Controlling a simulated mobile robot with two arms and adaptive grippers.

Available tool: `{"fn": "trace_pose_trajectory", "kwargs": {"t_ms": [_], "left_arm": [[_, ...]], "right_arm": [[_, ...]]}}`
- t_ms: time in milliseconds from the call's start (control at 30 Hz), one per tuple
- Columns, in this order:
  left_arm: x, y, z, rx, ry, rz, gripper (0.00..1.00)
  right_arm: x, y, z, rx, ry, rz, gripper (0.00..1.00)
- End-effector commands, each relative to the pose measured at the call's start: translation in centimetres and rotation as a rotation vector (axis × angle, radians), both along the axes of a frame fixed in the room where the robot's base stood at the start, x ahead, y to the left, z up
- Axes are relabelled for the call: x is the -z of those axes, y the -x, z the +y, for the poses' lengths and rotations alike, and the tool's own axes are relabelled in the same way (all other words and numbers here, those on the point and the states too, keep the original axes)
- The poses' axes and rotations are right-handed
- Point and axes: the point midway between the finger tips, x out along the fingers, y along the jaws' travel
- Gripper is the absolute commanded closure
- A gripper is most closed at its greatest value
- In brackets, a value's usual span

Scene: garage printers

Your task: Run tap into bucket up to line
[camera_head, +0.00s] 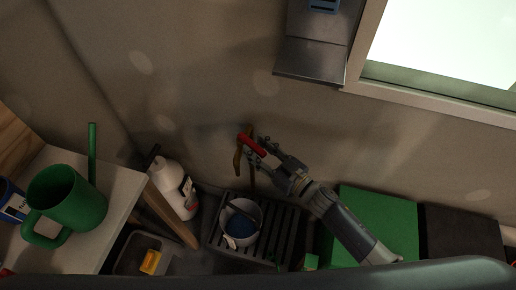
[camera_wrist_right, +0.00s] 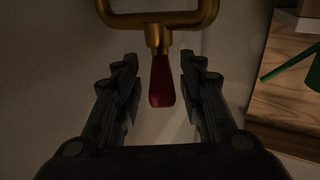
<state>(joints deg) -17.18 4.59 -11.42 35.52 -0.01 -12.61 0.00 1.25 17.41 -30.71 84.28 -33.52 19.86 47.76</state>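A brass tap (camera_head: 238,161) with a red lever (camera_head: 252,144) is on the wall. In the right wrist view the red lever (camera_wrist_right: 162,82) hangs from the brass fitting (camera_wrist_right: 158,20). My right gripper (camera_head: 257,152) is at the tap. In the wrist view its fingers (camera_wrist_right: 158,85) are apart, one on each side of the lever, with gaps on both sides. A white bucket (camera_head: 258,231) stands below the tap, blue inside, with a dark handle across it. I cannot make out a fill line or running water. My left gripper is not in view.
The bucket stands on a dark slatted grate (camera_head: 281,232). A white bottle (camera_head: 172,187) stands to its left. A green watering can (camera_head: 68,198) is on a pale bench (camera_head: 119,195) at left. A green box (camera_head: 378,217) is at right, below my right forearm. A window sill is above.

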Motion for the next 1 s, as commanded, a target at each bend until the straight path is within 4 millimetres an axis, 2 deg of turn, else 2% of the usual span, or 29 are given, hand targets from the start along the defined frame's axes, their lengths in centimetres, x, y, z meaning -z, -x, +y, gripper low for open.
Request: {"fn": "trace_pose_trajectory", "kwargs": {"t_ms": [367, 800, 1000], "left_arm": [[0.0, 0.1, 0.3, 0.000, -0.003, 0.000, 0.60], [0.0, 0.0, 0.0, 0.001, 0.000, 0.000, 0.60], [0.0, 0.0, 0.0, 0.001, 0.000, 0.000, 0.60]], "right_arm": [[0.1, 0.6, -0.6, 0.000, 0.001, 0.001, 0.62], [0.1, 7.0, -6.4, 0.000, 0.001, 0.003, 0.62], [0.0, 8.5, -7.9, 0.000, 0.000, 0.001, 0.62]]}}
